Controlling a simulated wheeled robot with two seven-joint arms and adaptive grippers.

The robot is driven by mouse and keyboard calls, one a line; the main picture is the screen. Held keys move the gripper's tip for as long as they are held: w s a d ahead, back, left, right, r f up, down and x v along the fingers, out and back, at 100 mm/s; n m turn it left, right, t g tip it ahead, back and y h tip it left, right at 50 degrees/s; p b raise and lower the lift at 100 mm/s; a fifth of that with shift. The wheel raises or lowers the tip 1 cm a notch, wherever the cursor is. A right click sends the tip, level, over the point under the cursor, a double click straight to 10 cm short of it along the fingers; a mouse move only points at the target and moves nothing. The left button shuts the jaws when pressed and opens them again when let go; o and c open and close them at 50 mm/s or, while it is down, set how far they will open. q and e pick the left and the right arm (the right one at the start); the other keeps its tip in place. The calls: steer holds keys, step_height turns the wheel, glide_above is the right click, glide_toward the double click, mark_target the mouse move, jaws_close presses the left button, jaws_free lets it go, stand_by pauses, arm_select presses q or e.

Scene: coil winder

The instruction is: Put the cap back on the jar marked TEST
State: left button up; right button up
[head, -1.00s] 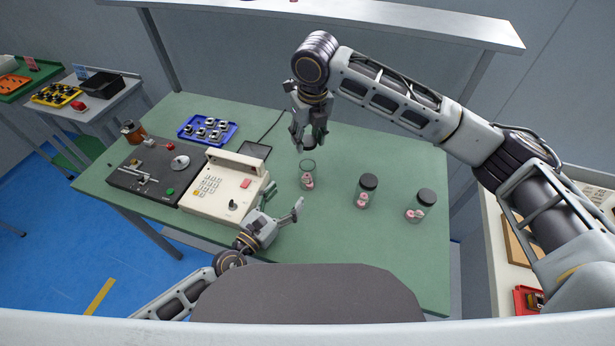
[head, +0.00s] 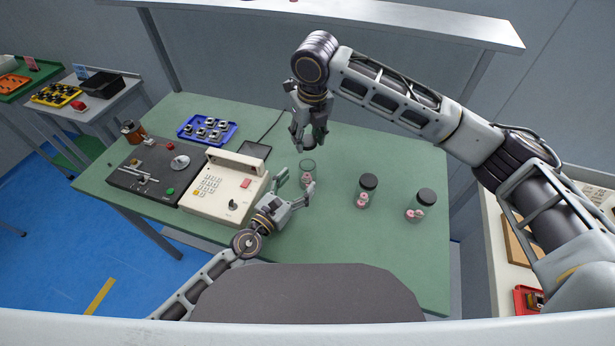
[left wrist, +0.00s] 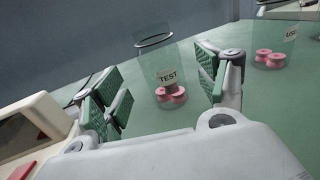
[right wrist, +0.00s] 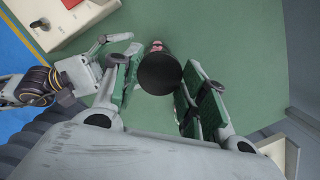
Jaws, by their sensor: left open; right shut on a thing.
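The jar marked TEST (left wrist: 168,80) is clear, uncapped and upright, with pink spools inside. In the head view the jar (head: 307,170) stands on the green table between the winder and the capped jars. My left gripper (head: 297,190) is open, its fingers on either side of the jar in the left wrist view (left wrist: 160,95), apart from the glass as far as I can tell. My right gripper (head: 310,140) points down above the jar, shut on the dark round cap (right wrist: 160,72). The cap (head: 309,147) hides most of the jar in the right wrist view.
Two capped jars (head: 367,190) (head: 420,205) stand to the right. A cream keypad unit (head: 222,190) and dark winder (head: 150,170) lie to the left, with a blue tray (head: 207,130) behind. The table front right is clear.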

arm_select(q)
steer(key=shift+x, duration=2.75)
steer(key=c, duration=1.6)
steer(key=shift+o, duration=0.2)
arm_select(e)
glide_above(308, 157)
steer(key=s, duration=0.2)
steer(key=shift+f, duration=2.45)
steer(key=shift+f, duration=0.15)
steer(key=shift+f, duration=0.75)
steer(key=shift+f, duration=0.55)
arm_select(q)
jaws_close()
